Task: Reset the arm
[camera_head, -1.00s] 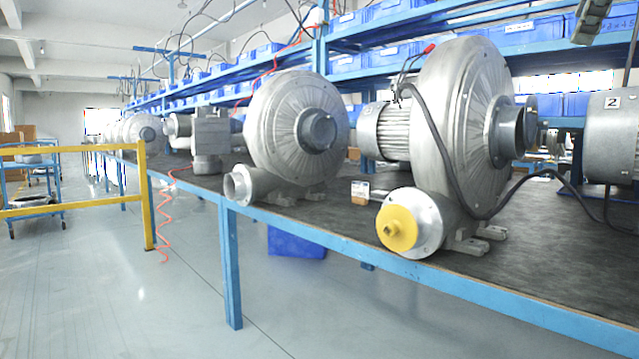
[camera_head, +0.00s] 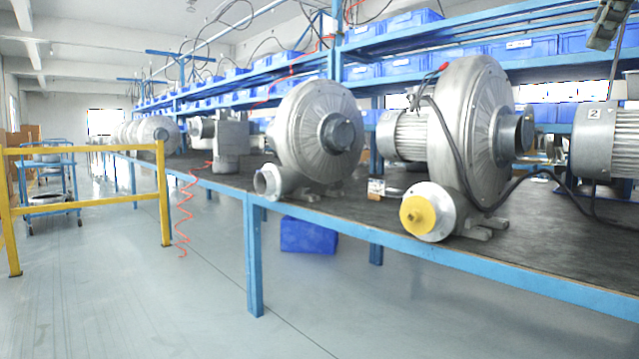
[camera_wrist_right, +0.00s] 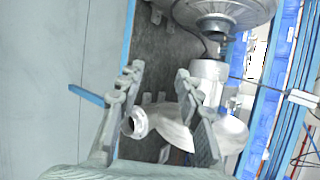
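My right gripper (camera_wrist_right: 160,70) shows in the right wrist view, its two grey fingers spread apart with nothing held between them. Beyond the fingers is a grey metal blower part with a round pipe opening (camera_wrist_right: 138,122), seen at a turned angle; I cannot tell how far it is from the fingers. My left gripper is in neither view.
Large grey blowers (camera_head: 318,135) (camera_head: 478,130) stand on the long blue-edged workbench (camera_head: 400,243). One has a yellow cap (camera_head: 418,215). Blue bins (camera_head: 405,65) line the shelves. A yellow rail (camera_head: 80,150) stands left. The floor (camera_head: 150,300) before the bench is clear.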

